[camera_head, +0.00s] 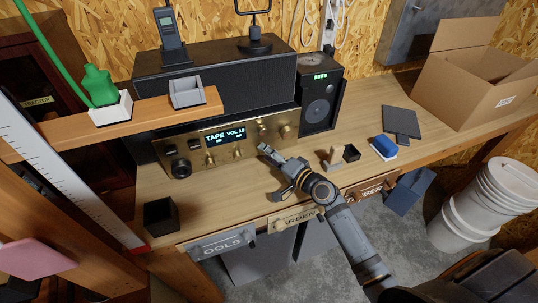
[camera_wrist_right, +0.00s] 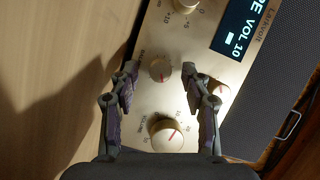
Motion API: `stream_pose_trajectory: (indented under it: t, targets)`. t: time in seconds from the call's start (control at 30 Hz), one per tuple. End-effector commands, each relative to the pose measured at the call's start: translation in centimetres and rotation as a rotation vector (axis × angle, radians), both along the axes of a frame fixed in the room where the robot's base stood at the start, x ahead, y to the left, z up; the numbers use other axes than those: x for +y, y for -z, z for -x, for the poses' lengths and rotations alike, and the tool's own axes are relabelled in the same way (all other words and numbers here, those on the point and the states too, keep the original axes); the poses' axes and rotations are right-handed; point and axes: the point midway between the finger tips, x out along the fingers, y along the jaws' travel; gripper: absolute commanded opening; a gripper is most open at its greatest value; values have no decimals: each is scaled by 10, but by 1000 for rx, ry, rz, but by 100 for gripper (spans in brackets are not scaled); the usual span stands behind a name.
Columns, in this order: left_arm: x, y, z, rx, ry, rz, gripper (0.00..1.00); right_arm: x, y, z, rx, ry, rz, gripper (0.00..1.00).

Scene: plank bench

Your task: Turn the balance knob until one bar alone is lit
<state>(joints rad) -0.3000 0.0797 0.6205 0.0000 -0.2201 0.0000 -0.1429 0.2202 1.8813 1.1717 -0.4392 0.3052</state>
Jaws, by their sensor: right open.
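The gold amplifier (camera_head: 222,150) stands on the bench, its display (camera_head: 225,134) reading "TAPE VOL 10". In the wrist view a small knob with a red mark (camera_wrist_right: 160,70) sits between my right gripper's fingers; its side label is too small to read surely. The larger volume knob (camera_wrist_right: 166,133) is nearer the palm. My right gripper (camera_wrist_right: 159,76) is open, fingers apart on both sides of the small knob; contact cannot be told. In the head view it is at the panel's right half (camera_head: 266,150). The speaker's green lamp strip (camera_head: 320,76) has several bars lit. My left gripper is not in view.
A plank shelf (camera_head: 130,125) with a grey tray (camera_head: 187,92) overhangs the amplifier's left. A black box (camera_head: 160,215) stands front left. Small blocks (camera_head: 341,157), a blue-and-white item (camera_head: 384,147) and a dark pad (camera_head: 401,122) lie right. A cardboard box (camera_head: 465,85) stands far right.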

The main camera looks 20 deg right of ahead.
Motion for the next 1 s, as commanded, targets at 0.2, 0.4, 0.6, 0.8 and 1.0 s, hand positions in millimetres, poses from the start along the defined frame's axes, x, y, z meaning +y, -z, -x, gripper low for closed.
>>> stream_pose_trajectory:
  t: [0.2,0.4,0.6,0.8,1.0]
  targets:
    - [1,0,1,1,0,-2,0,-6,0,11,1,1,4,47]
    - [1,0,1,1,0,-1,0,-21,-3,48,4,-4,6,47]
    - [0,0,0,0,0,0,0,-30,-6,67,2,-1,2,47]
    - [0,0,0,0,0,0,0,-31,-7,68,0,1,0,47]
    - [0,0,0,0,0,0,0,-31,-7,68,0,0,0,47]
